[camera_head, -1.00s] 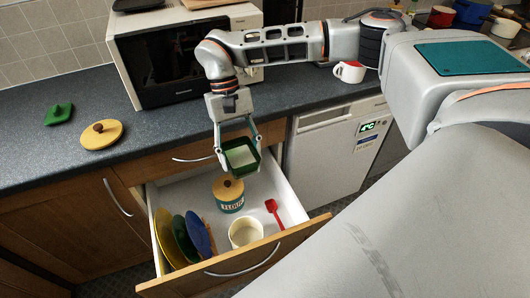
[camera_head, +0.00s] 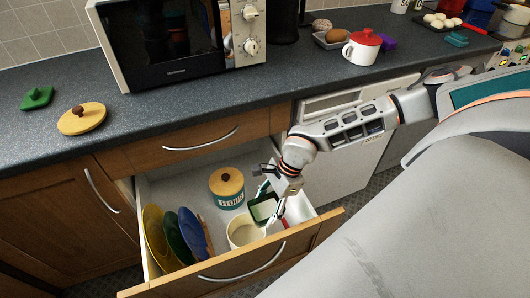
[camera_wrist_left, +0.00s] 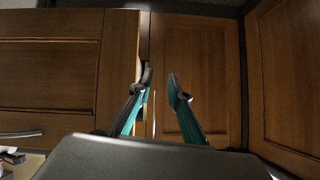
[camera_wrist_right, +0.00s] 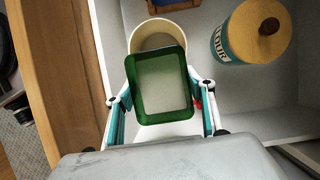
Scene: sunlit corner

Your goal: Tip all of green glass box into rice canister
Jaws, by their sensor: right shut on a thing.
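The green glass box (camera_head: 262,208) is held by my right gripper (camera_head: 268,200), whose fingers grip it from opposite sides. It looks tilted, with pale contents, and its open top shows in the right wrist view (camera_wrist_right: 160,118). An open cream-coloured canister (camera_head: 245,231), apparently the rice canister, stands in the open drawer. The box is above and beside its rim, partly covering it in the right wrist view (camera_wrist_right: 157,28). I cannot tell whether anything is pouring. My left gripper (camera_wrist_left: 160,78) is empty with its fingers apart, facing cabinet doors; it is outside the head view.
The drawer (camera_head: 245,272) also holds a lidded flour canister (camera_head: 227,187), upright plates (camera_head: 177,239) and a partly hidden red utensil (camera_head: 284,222). A yellow lid (camera_head: 82,120) and a green lid (camera_head: 37,97) lie on the counter. A microwave (camera_head: 175,45) stands behind.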

